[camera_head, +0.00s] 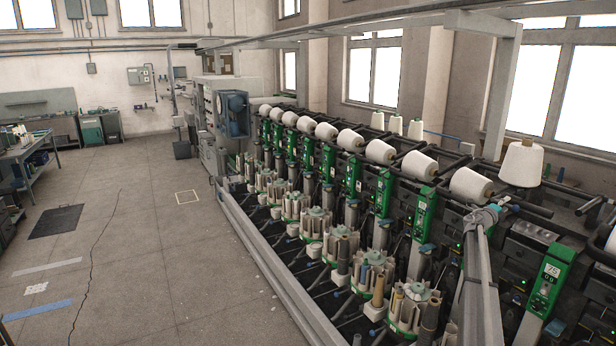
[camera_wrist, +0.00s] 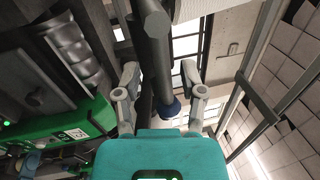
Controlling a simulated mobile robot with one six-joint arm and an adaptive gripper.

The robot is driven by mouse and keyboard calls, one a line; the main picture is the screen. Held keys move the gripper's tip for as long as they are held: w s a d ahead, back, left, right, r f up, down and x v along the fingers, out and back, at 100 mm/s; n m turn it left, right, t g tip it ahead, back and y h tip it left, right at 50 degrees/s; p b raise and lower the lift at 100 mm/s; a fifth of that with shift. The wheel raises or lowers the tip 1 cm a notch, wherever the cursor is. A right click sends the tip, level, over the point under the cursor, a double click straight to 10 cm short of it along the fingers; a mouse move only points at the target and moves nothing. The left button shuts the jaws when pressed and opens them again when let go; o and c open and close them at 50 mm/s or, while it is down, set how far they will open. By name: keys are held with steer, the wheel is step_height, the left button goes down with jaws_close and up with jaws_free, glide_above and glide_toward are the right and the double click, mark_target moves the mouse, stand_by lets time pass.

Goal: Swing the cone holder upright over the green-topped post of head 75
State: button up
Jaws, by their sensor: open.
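The green-topped post (camera_head: 545,284) of head 75 stands at the right in the head view, its number plate facing out. Its green housing with a plate also shows at the left in the wrist view (camera_wrist: 75,133). My gripper (camera_head: 489,214) is to the upper left of that post. In the wrist view my gripper (camera_wrist: 160,78) is open, one finger on each side of a dark bar, seemingly the cone holder (camera_wrist: 155,45). The bar has a blue end (camera_wrist: 169,107). Gaps show beside the bar, so the fingers appear not closed on it. In the head view my arm hides part of this area.
Several more green-topped heads with white cones (camera_head: 472,184) run back along the machine. A large white cone (camera_head: 522,163) stands upright behind my gripper. Carousels with bobbins (camera_head: 410,305) stand in front of the heads. The grey floor (camera_head: 150,250) to the left is mostly clear.

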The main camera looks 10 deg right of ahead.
steer(key=s+a+f+m+g+y+b, duration=0.1)
steer(key=s+a+f+m+y+b, duration=0.3)
steer(key=a+f+m, duration=0.6)
steer(key=s+a+f+m+g+y+b, duration=0.2)
steer(key=s+a+f+m, duration=0.45)
steer(key=a, duration=0.85)
steer(key=s+a+f+m+g+y+b, duration=0.1)
steer(key=s+a+f+m+y+b, duration=0.3)
steer(key=a+f+m, duration=0.6)
steer(key=s+a+f+m+g+y+b, duration=0.1)
steer(key=s+a+f+m+y+b, duration=0.1)
steer(key=s+a, duration=0.5)
steer(key=s+a+f+m+g+y+b, duration=0.1)
steer(key=s+a+f+m+y, duration=0.3)
steer(key=a, duration=1.2)
steer(key=s+a+f+m+g+y+b, duration=0.1)
steer(key=s+a+f+m, duration=0.4)
steer(key=s+a, duration=0.6)
steer(key=shift+s+a+f+m+y+b, duration=0.3)
steer(key=shift+s+m+y+b, duration=0.2)
steer(key=shift+m+y+b, duration=0.4)
